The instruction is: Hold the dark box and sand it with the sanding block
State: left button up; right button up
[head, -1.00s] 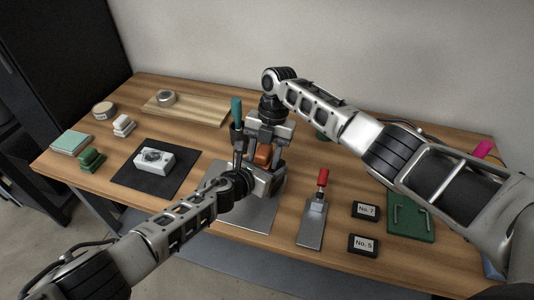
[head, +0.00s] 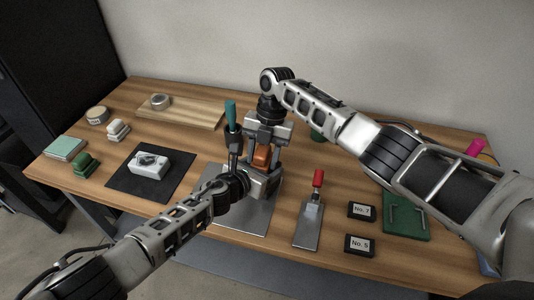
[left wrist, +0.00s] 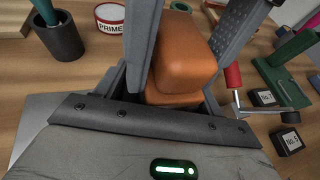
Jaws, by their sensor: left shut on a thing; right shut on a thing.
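The orange-brown sanding block (head: 262,157), with a rounded top on a wider base, stands upright between the grey fingers of my right gripper (head: 264,148), which reach down from above. It fills the middle of the left wrist view (left wrist: 182,55). My left gripper (head: 262,180) is directly below and in front of it, shut. Its palm plate crosses the lower left wrist view and covers what lies under the block. The dark box there is mostly hidden, so contact between box and block cannot be told.
A grey plate (head: 250,218) lies under the grippers. A cup (left wrist: 60,38) with a teal-handled tool stands close left; a primer can (left wrist: 110,17) is behind. A red-handled tool (head: 308,222) and black labelled blocks (head: 361,211) lie right. A black mat (head: 122,182) lies left.

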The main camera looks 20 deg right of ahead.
pick_arm(q)
jog(key=shift+s+d, duration=0.1)
pick_arm(e)
jog(key=shift+a+r, duration=0.15)
jog(key=shift+a, duration=0.55)
jog(key=shift+w+d, duration=0.1)
jog(key=shift+d, duration=1.4)
jog(key=shift+a, duration=0.55)
jog(key=shift+a+f, duration=0.2)
jog(key=shift+a, duration=0.75)
pick_arm(q)
jog(key=shift+r, duration=0.1)
pick_arm(e)
jog(key=shift+d+f, duration=0.15)
jog(key=shift+d, duration=0.65)
jog(key=shift+r, duration=2.55)
